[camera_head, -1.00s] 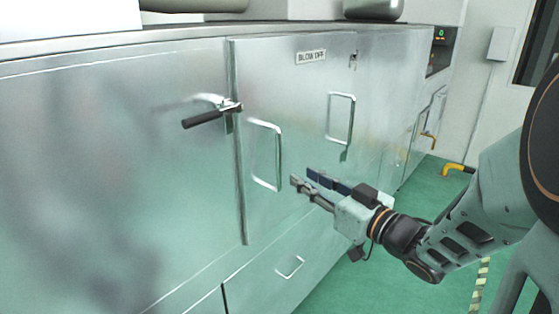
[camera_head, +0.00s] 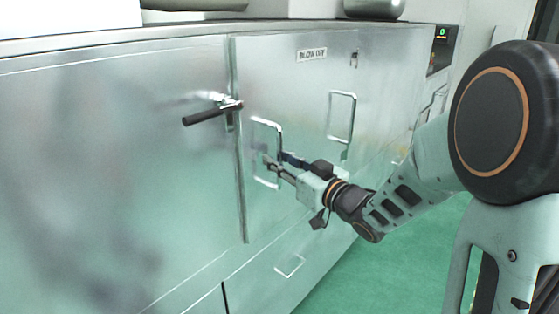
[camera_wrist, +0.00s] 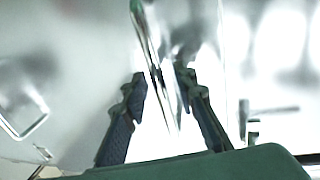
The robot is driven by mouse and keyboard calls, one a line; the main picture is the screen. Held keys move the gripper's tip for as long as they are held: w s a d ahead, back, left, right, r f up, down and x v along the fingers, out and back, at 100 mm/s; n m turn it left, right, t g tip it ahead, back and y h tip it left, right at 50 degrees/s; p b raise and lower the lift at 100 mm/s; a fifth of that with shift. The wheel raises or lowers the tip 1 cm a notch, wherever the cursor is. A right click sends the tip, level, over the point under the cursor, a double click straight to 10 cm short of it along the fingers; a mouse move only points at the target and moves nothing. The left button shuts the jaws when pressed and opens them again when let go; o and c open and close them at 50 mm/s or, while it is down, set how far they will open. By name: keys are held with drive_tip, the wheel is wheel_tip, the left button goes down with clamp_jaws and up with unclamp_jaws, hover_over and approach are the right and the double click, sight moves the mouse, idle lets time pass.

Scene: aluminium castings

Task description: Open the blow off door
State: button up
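The blow off door (camera_head: 290,90) is a brushed metal panel with a "BLOW OFF" label (camera_head: 311,55). It looks closed, flush with the cabinet front. A D-shaped metal handle (camera_head: 279,135) stands upright near its left edge. My gripper (camera_head: 276,162) is at the lower part of this handle, fingers pointing at the door. In the wrist view my gripper (camera_wrist: 160,85) has its fingers apart, with the bright handle bar (camera_wrist: 150,45) between them. I see no clear contact between fingers and bar. The fingers hide part of the handle's lower end.
A black-gripped lever latch (camera_head: 208,115) juts out at the door's left edge. A second D-shaped handle (camera_head: 341,118) is to the right, and a lower panel handle (camera_head: 290,266) is below. Green floor (camera_head: 390,275) lies open at lower right.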

clamp_jaws()
idle(0.3)
